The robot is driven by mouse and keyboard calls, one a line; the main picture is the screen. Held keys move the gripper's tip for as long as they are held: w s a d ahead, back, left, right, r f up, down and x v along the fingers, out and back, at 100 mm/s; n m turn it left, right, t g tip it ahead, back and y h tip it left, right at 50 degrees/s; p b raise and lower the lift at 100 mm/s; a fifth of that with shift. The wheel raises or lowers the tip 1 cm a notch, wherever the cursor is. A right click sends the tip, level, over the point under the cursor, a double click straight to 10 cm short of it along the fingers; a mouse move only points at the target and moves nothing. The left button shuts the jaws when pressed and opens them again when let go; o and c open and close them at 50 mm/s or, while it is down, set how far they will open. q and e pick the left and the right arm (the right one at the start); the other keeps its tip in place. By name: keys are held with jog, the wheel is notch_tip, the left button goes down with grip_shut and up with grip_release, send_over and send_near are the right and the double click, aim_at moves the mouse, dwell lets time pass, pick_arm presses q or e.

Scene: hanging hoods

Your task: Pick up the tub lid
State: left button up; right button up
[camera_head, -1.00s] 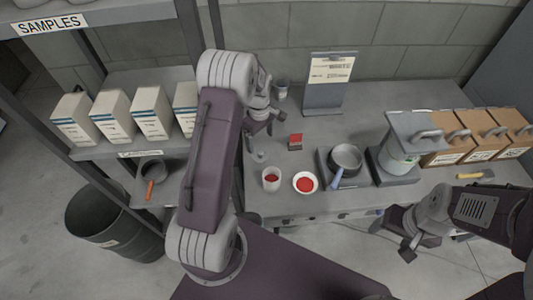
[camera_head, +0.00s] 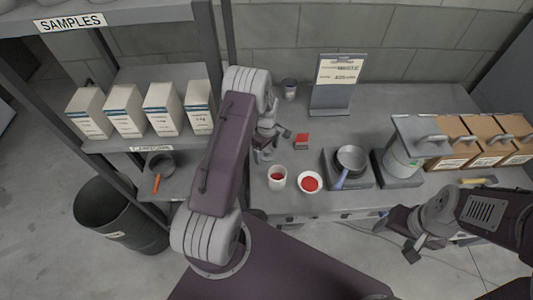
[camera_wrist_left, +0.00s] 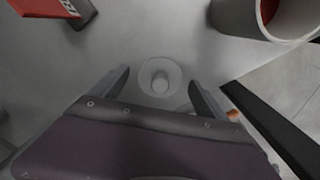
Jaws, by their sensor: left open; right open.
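In the head view my left gripper (camera_head: 264,150) is low over the bench's left end, and the lid is hidden or too small to make out there. A white tub (camera_head: 277,183) with red contents stands beside it. My right gripper (camera_head: 411,250) is open and empty in front of the bench.
A red-topped block (camera_head: 302,141) and a white dish of red stuff (camera_head: 310,183) are close by. A pan (camera_head: 350,158) rests on a plate to the right. A dark cup (camera_head: 289,89) stands behind. Shelves with cartons (camera_head: 163,108) flank the left side.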

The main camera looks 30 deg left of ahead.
aim_at(267, 150)
pick_arm(q)
jog(key=c, duration=1.4)
jog(key=shift+c, duration=0.2)
jog(key=shift+r, duration=0.1)
notch_tip(267, 150, up, 4)
jog(key=shift+r+b, duration=0.1)
jog(key=shift+b, duration=0.35)
jog(key=s+d+r+m, duration=0.4)
jog(key=d+r+m, duration=0.15)
jog(key=d, duration=0.55)
jog(key=s+a+r+m+p, duration=0.1)
jog(key=s+r+m+p, duration=0.2)
jog(key=s+r+p, duration=0.2)
jog(key=p, duration=0.2)
jog(key=shift+s+a+r+m+p, duration=0.25)
jog(key=shift+s+r+m+p, duration=0.05)
jog(key=shift+r+m, duration=0.05)
